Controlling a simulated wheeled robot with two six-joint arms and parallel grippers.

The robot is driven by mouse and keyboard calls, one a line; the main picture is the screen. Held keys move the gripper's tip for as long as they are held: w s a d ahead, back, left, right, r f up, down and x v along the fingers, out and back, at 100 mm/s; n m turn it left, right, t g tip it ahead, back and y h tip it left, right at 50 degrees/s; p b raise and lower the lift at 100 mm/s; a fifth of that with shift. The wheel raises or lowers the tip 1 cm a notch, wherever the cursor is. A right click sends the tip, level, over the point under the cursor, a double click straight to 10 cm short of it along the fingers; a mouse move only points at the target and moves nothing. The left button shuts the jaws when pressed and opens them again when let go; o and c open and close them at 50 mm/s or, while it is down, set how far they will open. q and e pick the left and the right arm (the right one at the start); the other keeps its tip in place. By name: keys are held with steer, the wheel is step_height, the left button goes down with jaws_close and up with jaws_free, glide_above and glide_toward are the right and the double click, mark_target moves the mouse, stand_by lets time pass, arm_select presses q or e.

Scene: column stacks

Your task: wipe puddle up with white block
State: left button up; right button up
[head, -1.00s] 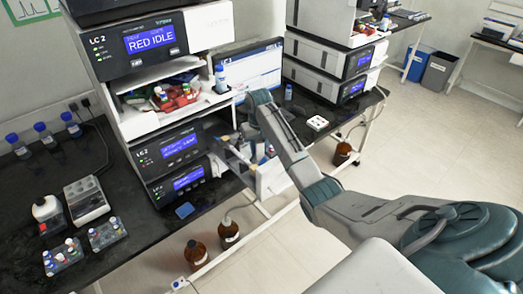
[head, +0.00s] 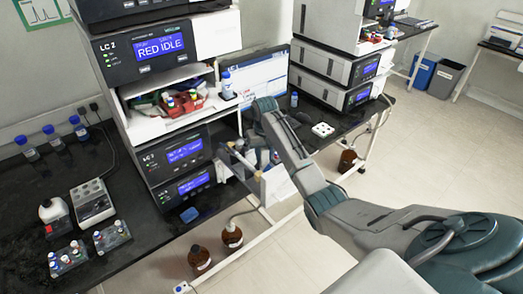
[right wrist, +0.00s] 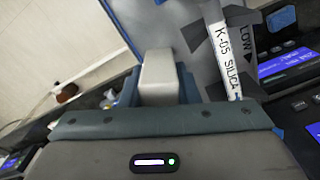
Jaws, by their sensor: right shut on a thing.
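My right gripper (head: 243,163) hangs at the front right of the lower LC units in the head view, near the bench edge. In the right wrist view it (right wrist: 158,70) is shut on a pale white block (right wrist: 158,78), which stands up between the dark fingers. The block is too small to make out clearly in the head view. I cannot make out a puddle in either view. My left gripper is out of view.
A labelled K-05 SILICA column (right wrist: 223,58) is close beside the fingers. A blue pad (head: 189,214) lies on the dark bench (head: 150,250) before the LC stack (head: 165,160). Vial racks (head: 112,237) stand left. Brown bottles (head: 231,236) stand below.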

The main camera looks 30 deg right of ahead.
steer(key=shift+s+f, duration=0.1)
steer(key=shift+s, duration=0.35)
steer(key=shift+s+d, duration=0.1)
steer(key=shift+s, duration=0.6)
steer(key=shift+w+r+b, duration=0.2)
steer(key=shift+w+b, duration=0.1)
steer(key=shift+w, duration=0.9)
steer(key=shift+w+a+f+b, duration=0.15)
steer(key=shift+w+b, duration=0.3)
steer(key=shift+w, duration=0.6)
steer(key=shift+r+p, duration=0.8)
steer(key=shift+r, duration=3.8)
